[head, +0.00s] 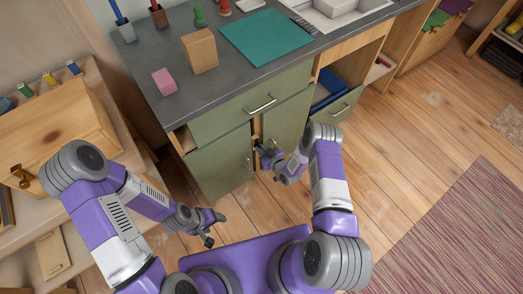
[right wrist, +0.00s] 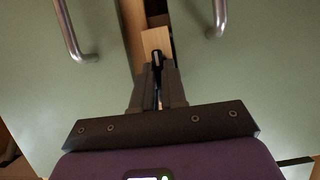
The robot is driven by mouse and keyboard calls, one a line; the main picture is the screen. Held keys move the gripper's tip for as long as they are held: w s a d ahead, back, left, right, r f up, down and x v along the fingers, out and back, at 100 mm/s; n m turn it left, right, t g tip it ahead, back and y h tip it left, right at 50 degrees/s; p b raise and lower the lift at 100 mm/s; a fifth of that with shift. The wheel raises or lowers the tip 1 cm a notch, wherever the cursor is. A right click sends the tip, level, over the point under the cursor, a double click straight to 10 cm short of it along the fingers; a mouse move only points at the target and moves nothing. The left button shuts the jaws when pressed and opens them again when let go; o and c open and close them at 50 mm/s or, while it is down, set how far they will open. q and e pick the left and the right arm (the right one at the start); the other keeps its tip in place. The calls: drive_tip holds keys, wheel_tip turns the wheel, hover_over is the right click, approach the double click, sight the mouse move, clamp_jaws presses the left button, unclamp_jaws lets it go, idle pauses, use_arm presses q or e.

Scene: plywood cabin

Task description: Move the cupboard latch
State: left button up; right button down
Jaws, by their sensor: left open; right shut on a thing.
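The green cupboard has a left door (head: 217,168) and a right door (head: 287,122), each with a metal handle. In the right wrist view, a light wooden piece (right wrist: 156,40) shows in the gap between the doors. A small dark latch piece (right wrist: 157,57) stands in front of it, between my fingertips. My right gripper (head: 266,154) is at this gap and shut on the dark latch piece. Its fingers hide part of the latch. My left gripper (head: 212,229) is open and empty, low in front of the cupboard, apart from it.
A drawer with a metal handle (head: 260,104) sits above the doors. An open drawer holding a blue thing (head: 328,90) is to the right. The counter carries a teal mat (head: 265,37), a wooden block (head: 200,51) and a pink block (head: 165,81). Wooden floor (head: 400,135) at right is clear.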

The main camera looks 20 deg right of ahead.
drive_tip(key=c, duration=1.2)
unclamp_jaws()
drive_tip(key=p+v, duration=0.3)
drive_tip(key=v, duration=0.4)
drive_tip(key=shift+s+d+r, duration=0.15)
drive_tip(key=shift+s, duration=0.15)
